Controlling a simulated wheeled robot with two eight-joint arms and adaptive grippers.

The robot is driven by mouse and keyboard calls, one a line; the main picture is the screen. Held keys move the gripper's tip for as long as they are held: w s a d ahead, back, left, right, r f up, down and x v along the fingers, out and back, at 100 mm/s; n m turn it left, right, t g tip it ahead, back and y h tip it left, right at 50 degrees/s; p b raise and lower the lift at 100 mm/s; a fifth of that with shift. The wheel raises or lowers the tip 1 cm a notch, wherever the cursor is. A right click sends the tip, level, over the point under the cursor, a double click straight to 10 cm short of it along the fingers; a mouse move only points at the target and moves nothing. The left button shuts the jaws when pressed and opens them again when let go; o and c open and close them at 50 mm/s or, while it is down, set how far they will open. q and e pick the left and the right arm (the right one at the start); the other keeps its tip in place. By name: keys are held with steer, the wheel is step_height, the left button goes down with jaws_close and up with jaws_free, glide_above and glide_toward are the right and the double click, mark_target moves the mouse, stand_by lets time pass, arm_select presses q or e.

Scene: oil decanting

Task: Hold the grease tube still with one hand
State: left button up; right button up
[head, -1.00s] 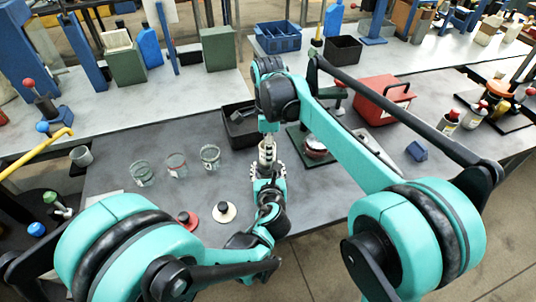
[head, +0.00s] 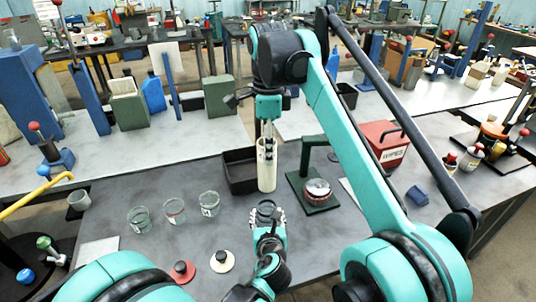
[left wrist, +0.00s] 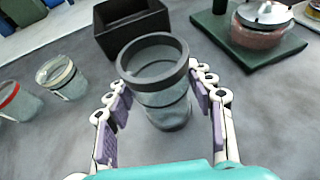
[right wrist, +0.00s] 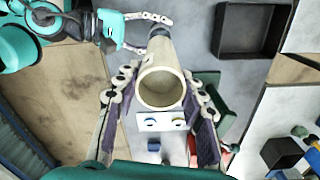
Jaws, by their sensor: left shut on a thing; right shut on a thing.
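A pale cream tube (head: 266,172) hangs upright over the table, with my right gripper (head: 267,145) shut around its upper part. The right wrist view looks into the round open end of the tube (right wrist: 161,88), between the two fingers. My left gripper (head: 267,217) is low over the table, just below the tube. It is shut around a clear cup with a dark rim (left wrist: 154,88), which stands between its fingers in the left wrist view. The head view shows the cup's dark rim (head: 266,207) under the tube. I cannot tell whether tube and cup touch.
Three glass jars (head: 174,210) stand left of my grippers. A black bin (head: 240,172) is close behind. A green stand with a round pot (head: 317,192) and a red wipes box (head: 386,143) are to the right. Red and white discs (head: 222,261) lie at front left.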

arm_select(q)
steer(key=o, duration=1.5)
